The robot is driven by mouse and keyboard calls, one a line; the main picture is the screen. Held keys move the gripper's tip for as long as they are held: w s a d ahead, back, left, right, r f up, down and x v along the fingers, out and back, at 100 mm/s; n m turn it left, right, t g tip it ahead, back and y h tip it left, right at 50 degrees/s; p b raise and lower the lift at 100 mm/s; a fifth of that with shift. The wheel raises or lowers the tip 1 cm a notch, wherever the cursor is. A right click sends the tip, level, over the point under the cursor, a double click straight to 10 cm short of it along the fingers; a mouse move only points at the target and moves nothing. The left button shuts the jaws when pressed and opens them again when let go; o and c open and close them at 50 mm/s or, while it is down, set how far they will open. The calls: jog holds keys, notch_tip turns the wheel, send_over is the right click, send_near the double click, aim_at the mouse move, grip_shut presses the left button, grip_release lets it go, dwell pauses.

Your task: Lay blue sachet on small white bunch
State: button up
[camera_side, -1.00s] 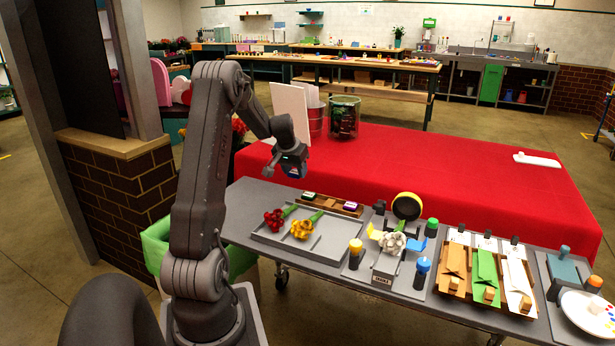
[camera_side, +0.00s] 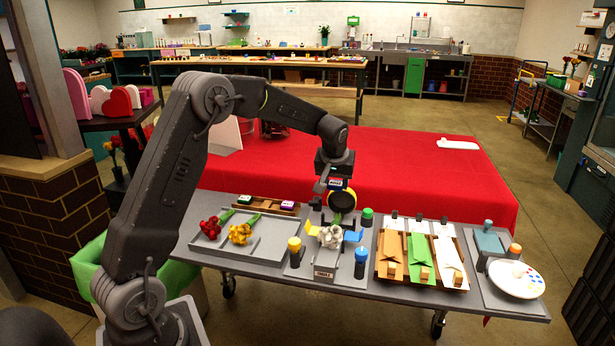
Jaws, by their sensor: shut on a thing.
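The small white bunch (camera_side: 330,237) lies on a grey stand with a small label plate (camera_side: 323,272) at its front. A yellow flap is at its left and a blue flap at its right. My gripper (camera_side: 328,197) is above and behind the bunch, in front of a round black and yellow spool (camera_side: 346,202). It is shut on a small blue and white thing (camera_side: 337,183), which seems to be the blue sachet; the fingers partly hide it. The sachet is held apart from the bunch.
A wooden rack (camera_side: 265,207) holds a green and a purple sachet with a gap between. Red and yellow bunches lie in the grey tray (camera_side: 262,247). Yellow, green and blue capped bottles surround the stand. Wrapping papers (camera_side: 420,250) lie at right.

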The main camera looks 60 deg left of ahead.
aim_at(338, 215)
jog(key=shift+w+d+f, duration=0.1)
jog(key=shift+w+d, duration=0.15)
jog(key=shift+d, duration=0.3)
jog(key=shift+f, duration=3.95)
jog(key=shift+f, duration=0.3)
jog(key=o, duration=1.4)
jog(key=shift+c, duration=0.2)
jog(key=shift+r, duration=3.55)
